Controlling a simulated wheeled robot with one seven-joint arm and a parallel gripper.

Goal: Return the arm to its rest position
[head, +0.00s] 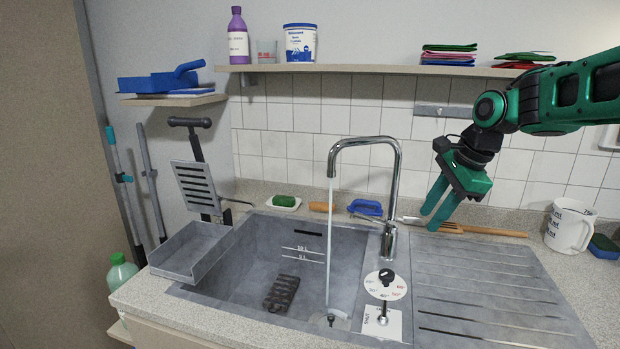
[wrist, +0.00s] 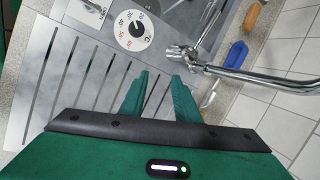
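My green arm reaches in from the right in the head view. My gripper (head: 432,218) hangs above the draining board (head: 480,290), right of the chrome tap (head: 396,180), with its fingers pointing down and to the left. In the wrist view my gripper (wrist: 160,82) shows two green fingers apart with nothing between them. The ribbed draining board (wrist: 62,75) lies below the fingers, and the tap (wrist: 270,82) runs off to their right.
A stream of water (head: 330,240) falls from the tap into the grey sink (head: 240,270). A temperature dial (head: 385,284) stands in front of the tap. A white mug (head: 568,228) is at the right.

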